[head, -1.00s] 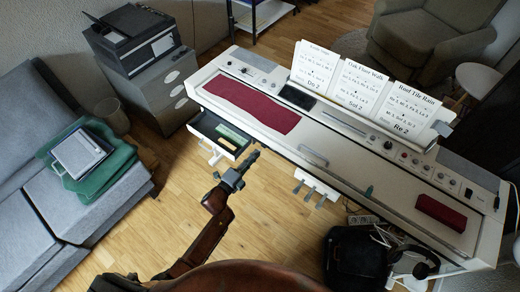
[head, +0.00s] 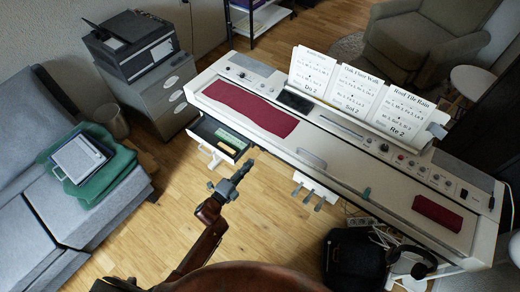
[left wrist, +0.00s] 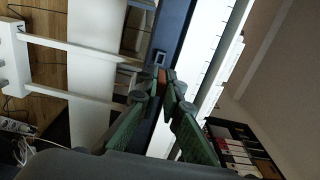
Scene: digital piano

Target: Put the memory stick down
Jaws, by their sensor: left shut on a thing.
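My left gripper (head: 247,166) is over the wooden floor in the head view, just below the open drawer at the piano's front left. In the left wrist view its green fingers (left wrist: 162,84) come together at the tips. They are shut on a small orange-brown thing (left wrist: 161,76), which I take to be the memory stick; only a sliver of it shows. In the head view the stick is too small to make out. My right gripper is not in view.
The open drawer (head: 205,131) holds green items. A black bag (head: 352,258) stands below right. Floor between sofa (head: 75,215) and piano is clear.

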